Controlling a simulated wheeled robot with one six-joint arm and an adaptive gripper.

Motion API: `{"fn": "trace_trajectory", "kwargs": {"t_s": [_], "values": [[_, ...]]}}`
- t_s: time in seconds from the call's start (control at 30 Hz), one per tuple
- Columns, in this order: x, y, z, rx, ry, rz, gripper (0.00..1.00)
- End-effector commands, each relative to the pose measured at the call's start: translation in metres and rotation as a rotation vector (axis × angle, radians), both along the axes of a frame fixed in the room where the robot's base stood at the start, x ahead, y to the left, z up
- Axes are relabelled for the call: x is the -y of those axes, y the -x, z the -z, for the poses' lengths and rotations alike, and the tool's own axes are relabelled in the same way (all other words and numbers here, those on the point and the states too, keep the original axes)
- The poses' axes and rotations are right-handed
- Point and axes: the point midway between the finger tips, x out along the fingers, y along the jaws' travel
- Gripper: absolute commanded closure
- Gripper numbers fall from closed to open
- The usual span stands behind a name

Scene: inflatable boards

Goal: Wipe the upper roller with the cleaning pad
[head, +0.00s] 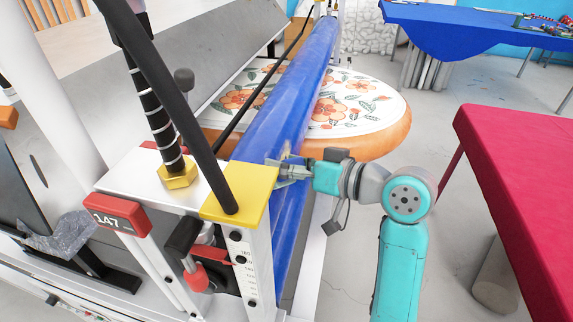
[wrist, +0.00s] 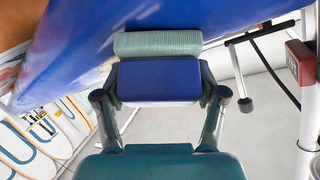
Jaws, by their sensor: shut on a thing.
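The upper roller (head: 285,95) is a long blue cylinder running away from me in the head view. It also fills the top of the wrist view (wrist: 85,35). My gripper (head: 292,171) is at the roller's near end, on its right side. In the wrist view, my gripper (wrist: 160,84) is shut on the cleaning pad (wrist: 157,80), a blue block with a pale green ribbed face. That face meets the roller's surface in the picture and appears to touch it. In the head view the pad is mostly hidden at the fingertips.
A yellow-capped end frame (head: 242,190) stands just left of my gripper, with a black hose (head: 170,80) above it. A floral board (head: 365,105) lies beyond, under the roller. A red table (head: 525,180) is at the right, with open floor between.

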Motion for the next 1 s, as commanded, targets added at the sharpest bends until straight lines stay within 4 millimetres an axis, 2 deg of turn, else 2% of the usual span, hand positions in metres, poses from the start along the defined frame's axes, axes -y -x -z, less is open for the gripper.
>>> {"fn": "trace_trajectory", "kwargs": {"t_s": [0.3, 0.57, 1.0], "values": [[0.005, -0.023, -0.002, 0.0, 0.0, 0.001, 0.58], [0.006, -0.031, -0.001, 0.001, -0.001, 0.0, 0.58], [0.008, -0.059, 0.001, 0.0, 0.0, 0.0, 0.58]]}}
